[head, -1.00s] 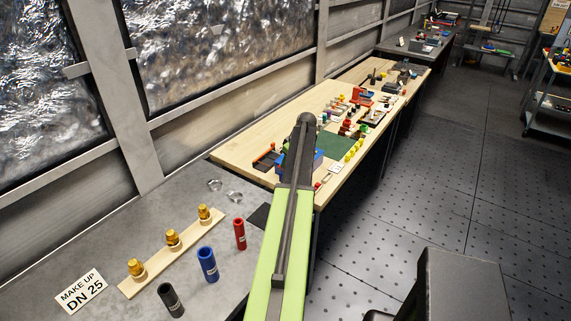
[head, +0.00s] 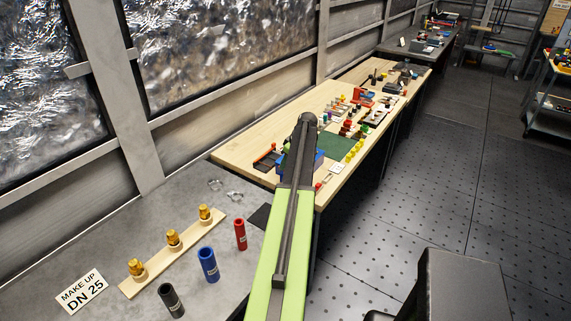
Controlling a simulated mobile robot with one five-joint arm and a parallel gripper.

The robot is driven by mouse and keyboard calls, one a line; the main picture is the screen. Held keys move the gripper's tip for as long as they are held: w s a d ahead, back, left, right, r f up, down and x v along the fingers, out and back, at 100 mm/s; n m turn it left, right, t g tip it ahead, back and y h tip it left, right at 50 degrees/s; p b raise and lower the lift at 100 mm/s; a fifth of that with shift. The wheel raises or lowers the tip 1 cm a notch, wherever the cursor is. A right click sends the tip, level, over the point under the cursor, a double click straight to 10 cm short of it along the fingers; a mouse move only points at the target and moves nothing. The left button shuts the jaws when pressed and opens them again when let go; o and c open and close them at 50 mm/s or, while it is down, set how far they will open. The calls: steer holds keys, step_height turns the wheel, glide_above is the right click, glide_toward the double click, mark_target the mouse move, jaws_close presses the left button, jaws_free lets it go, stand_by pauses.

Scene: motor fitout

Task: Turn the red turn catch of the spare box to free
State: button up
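My green and dark arm reaches from the bottom middle up over the near end of the wooden bench, in the head view. It ends in a dark rounded joint, and my gripper is not visible beyond or below it. A blue object (head: 318,160) shows partly behind my arm on the bench; I cannot tell whether it is the spare box. Small red parts lie around it, but I cannot make out which, if any, is the red turn catch or how it is turned.
The wooden bench (head: 243,150) carries a green mat (head: 337,146) and several small coloured parts. The grey table (head: 150,235) in front holds a blue tube (head: 207,264), a red tube (head: 240,234), a black tube (head: 171,300) and brass fittings on a strip (head: 190,246).

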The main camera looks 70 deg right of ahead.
steer(key=shift+r, duration=0.15)
steer(key=p+v, duration=1.6)
steer(key=v, duration=0.1)
